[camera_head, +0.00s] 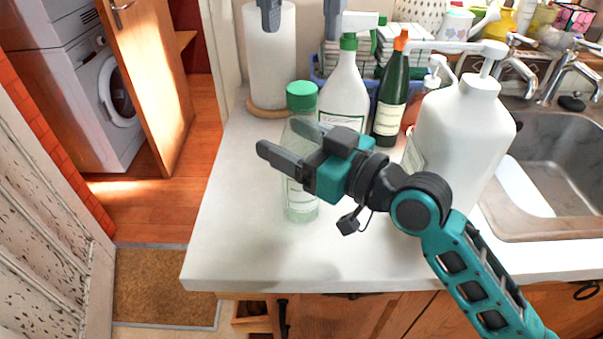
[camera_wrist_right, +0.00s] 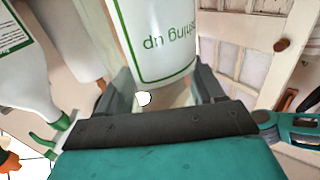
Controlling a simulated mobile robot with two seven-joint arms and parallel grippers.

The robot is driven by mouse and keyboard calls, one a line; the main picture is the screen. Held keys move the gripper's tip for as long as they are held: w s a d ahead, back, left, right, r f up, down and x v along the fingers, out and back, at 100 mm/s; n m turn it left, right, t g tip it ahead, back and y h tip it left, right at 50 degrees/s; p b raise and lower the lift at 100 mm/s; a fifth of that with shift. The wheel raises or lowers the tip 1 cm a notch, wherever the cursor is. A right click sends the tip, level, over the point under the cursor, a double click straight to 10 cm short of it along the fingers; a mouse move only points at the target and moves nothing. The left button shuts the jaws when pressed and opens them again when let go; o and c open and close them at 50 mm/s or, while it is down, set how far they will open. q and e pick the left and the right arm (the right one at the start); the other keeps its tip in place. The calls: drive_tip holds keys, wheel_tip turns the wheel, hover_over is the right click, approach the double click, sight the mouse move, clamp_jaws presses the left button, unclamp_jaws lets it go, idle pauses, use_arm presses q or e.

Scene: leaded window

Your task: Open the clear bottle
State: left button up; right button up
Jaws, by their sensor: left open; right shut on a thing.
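The clear bottle (camera_head: 301,212) stands upright on the counter, with a green cap (camera_head: 301,97) on top and a white label. My right gripper (camera_head: 284,138) is shut on the clear bottle at its upper body, below the cap, one finger in front and one behind. In the right wrist view the bottle's green-edged label (camera_wrist_right: 155,45) shows between the two fingers; the cap is out of that view. My left gripper (camera_head: 302,16) is open and empty above the cap, with only its two dark fingertips showing at the top edge.
A white green-necked bottle (camera_head: 345,90), a dark green bottle (camera_head: 391,95) and a large white pump bottle (camera_head: 462,125) stand to the right and behind. A paper roll (camera_head: 271,65) stands at the back left. The sink (camera_head: 560,140) is at right. The front left counter (camera_head: 235,245) is clear.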

clamp_jaws()
use_arm(q)
drive_tip(key=shift+m, duration=0.3)
